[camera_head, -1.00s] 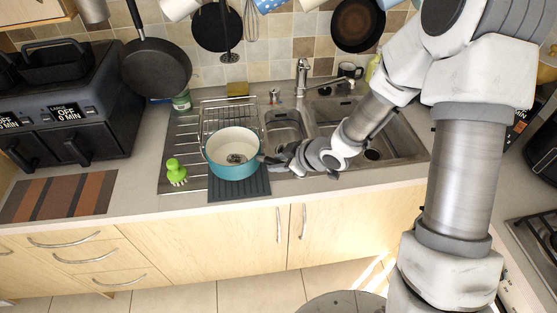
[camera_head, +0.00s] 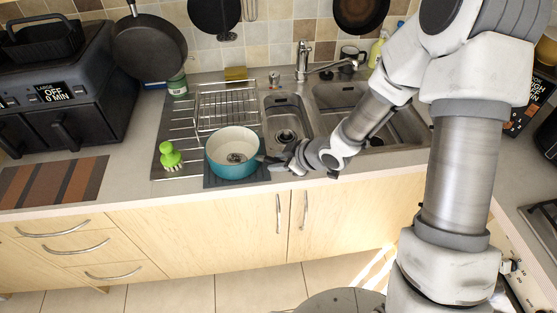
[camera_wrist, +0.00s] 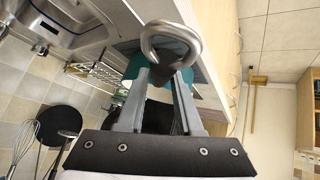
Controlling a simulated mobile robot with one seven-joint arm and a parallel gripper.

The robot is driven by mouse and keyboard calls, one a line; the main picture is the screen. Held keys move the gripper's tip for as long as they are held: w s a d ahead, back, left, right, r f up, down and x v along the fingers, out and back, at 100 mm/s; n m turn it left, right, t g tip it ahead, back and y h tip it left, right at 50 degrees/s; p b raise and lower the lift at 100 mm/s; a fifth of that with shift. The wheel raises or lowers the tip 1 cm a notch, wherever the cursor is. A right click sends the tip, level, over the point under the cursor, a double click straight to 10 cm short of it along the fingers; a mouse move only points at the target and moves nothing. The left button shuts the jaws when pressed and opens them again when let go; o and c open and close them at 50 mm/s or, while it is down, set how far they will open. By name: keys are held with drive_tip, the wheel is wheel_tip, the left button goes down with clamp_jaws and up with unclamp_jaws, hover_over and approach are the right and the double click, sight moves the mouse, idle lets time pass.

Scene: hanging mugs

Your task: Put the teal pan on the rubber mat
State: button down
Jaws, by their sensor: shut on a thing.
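The teal pan (camera_head: 232,169), cream inside, appears upright at the counter's front, left of the sink. The dark rubber mat (camera_head: 263,174) shows beneath and around it, partly hidden by it. I cannot tell whether the pan's base touches the mat. My gripper (camera_head: 272,161) is at the pan's right side, shut on its handle. In the wrist view, my gripper's fingers (camera_wrist: 158,88) close on the handle, whose metal loop (camera_wrist: 170,38) shows large. Teal parts of the pan (camera_wrist: 198,74) show behind it.
A green brush (camera_head: 170,158) stands left of the pan. A wire rack (camera_head: 227,108) is behind it, and the sink (camera_head: 287,122) lies to the right. A striped mat (camera_head: 50,183) and black air fryer (camera_head: 75,100) are further left.

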drive_tip(key=shift+f, duration=0.2)
idle(0.4)
drive_tip(key=c, duration=0.6)
unclamp_jaws()
drive_tip(key=shift+c, duration=0.2)
drive_tip(key=o, duration=0.5)
drive_tip(key=shift+f, duration=0.1)
drive_tip(key=shift+c, duration=0.2)
drive_tip(key=p+v, duration=0.5)
drive_tip(key=v, duration=1.2)
drive_tip(key=shift+s+d, duration=0.2)
drive_tip(key=shift+d, duration=0.05)
